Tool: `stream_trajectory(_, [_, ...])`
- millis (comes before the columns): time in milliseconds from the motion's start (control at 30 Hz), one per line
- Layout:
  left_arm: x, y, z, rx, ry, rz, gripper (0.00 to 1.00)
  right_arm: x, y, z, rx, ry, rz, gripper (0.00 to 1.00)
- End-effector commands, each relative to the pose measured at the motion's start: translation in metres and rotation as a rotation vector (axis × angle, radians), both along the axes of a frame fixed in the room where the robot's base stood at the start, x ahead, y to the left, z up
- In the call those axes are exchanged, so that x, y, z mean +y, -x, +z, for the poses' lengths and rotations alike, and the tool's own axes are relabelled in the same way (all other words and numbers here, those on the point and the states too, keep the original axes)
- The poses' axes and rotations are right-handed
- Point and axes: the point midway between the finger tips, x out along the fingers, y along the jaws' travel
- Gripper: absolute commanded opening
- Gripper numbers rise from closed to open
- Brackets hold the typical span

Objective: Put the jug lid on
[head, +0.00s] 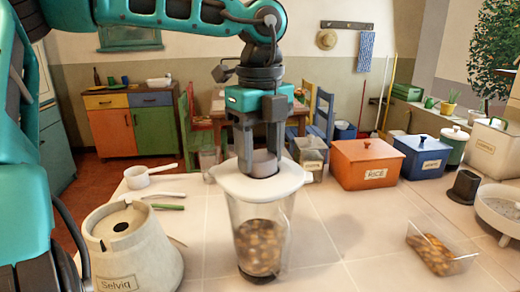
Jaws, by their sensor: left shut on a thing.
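The clear jug (262,232) stands upright on the pale tiled counter, with brown pieces filling its lower part. The white lid (236,184) is level over the jug's mouth and hides the rim. I cannot tell whether it is fully seated or slightly above. My left gripper (259,166) points straight down and is shut on the lid at its middle. The grasped part is hidden between the fingers. My right gripper is not in view.
A clear tray (441,248) of brown pieces lies at right. The orange rice box (366,165) and blue box (421,158) stand behind. Counter between jug and tray is clear.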

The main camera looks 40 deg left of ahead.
Motion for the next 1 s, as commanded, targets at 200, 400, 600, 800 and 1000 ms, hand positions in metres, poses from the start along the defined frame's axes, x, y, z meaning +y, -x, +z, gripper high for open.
stream_trajectory(200, [-0.0001, -0.0001, -0.0022, 0.000, 0.000, 0.000, 0.20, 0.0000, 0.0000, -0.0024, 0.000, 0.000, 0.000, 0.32])
stream_trajectory(400, [-0.0001, -0.0001, -0.0045, -0.001, 0.000, 0.000, 0.20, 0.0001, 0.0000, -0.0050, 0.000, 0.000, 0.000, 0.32])
stream_trajectory(600, [-0.0001, -0.0001, -0.0068, -0.001, 0.000, 0.000, 0.20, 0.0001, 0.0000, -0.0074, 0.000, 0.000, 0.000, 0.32])
stream_trajectory(800, [-0.0001, -0.0001, -0.0068, -0.001, 0.000, 0.000, 0.20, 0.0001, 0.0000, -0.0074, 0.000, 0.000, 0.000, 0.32])
stream_trajectory(1000, [-0.0001, -0.0001, -0.0069, -0.001, 0.000, 0.000, 0.64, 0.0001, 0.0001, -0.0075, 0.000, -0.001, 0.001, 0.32])
